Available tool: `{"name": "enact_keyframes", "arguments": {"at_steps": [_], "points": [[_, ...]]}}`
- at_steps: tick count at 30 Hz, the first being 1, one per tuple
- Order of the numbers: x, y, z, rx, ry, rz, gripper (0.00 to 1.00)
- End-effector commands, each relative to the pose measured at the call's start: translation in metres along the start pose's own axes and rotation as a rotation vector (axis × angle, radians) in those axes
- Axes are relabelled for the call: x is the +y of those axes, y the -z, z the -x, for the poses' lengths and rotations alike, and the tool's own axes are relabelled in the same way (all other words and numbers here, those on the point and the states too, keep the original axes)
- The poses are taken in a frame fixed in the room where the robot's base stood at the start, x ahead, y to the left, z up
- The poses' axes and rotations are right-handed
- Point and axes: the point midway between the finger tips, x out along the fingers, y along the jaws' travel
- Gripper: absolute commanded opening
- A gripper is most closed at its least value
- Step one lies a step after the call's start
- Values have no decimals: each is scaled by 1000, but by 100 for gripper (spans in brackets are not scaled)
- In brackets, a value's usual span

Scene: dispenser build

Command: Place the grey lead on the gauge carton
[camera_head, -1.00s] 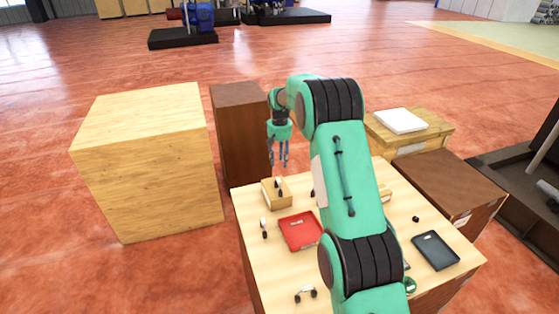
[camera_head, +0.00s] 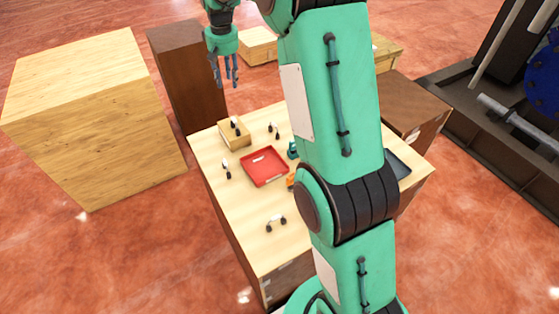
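A small tan carton (camera_head: 238,141), likely the gauge carton, stands at the back left of the table. A small dark-and-white lead-like piece (camera_head: 236,127) is on top of it. Similar small pieces lie on the table: one right of the carton (camera_head: 273,129), one near the left edge (camera_head: 227,169), and one with two dark ends near the front (camera_head: 276,223). I cannot tell which is the grey lead. My gripper (camera_head: 227,84) hangs fingers down, high up and above the carton in the picture. Its fingers are apart with nothing seen between them.
A red tray (camera_head: 265,181) lies mid-table, and a dark tray (camera_head: 398,164) is partly behind my arm. My arm hides much of the table's right side. A big wooden box (camera_head: 90,120) and a brown cabinet (camera_head: 190,80) stand left and behind. The table's front left is mostly clear.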

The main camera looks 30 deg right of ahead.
Motion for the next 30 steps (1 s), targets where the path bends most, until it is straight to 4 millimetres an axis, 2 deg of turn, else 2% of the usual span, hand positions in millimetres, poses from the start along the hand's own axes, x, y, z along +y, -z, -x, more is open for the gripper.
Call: {"name": "enact_keyframes", "arguments": {"at_steps": [1, 3, 12, 21, 30], "points": [[-3, -10, 15, 12, -1, 1, 37], [-7, -23, 31, 24, -2, 0, 37], [-24, -84, 93, 78, -5, 1, 37], [-38, -154, 140, 133, -6, 0, 37], [-51, -227, 172, 187, -6, 0, 37]]}}
